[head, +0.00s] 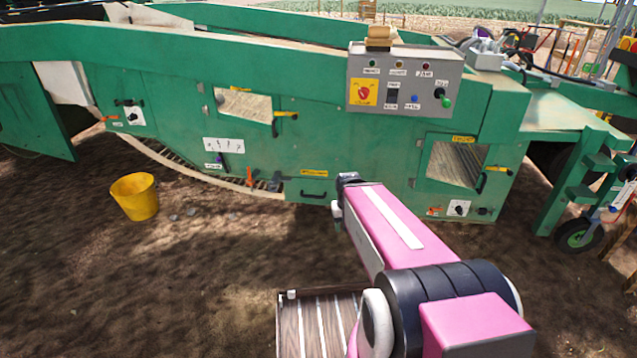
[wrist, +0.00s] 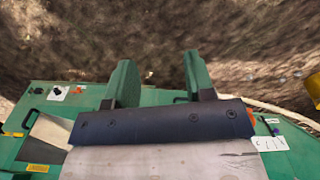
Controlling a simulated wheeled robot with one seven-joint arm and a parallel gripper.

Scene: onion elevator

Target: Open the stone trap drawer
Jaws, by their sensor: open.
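The stone trap drawer appears to be the low green panel (head: 300,184) at the bottom of the green machine in the head view. It has a black bar handle (head: 313,194) and a small yellow label above it, too small to read surely. The panel looks closed, flush with the machine's side. My gripper (head: 338,208) is just right of the handle in the head view, nearer the camera. In the wrist view its two green fingers (wrist: 160,78) are spread apart with nothing visibly held. Contact with the handle cannot be made out.
A yellow bucket (head: 135,196) stands on the soil to the left. A grey control box (head: 404,82) with switches is on the machine above. A windowed hatch (head: 455,163) is at right. A wheel (head: 576,235) stands further right. Open soil lies in front of the machine.

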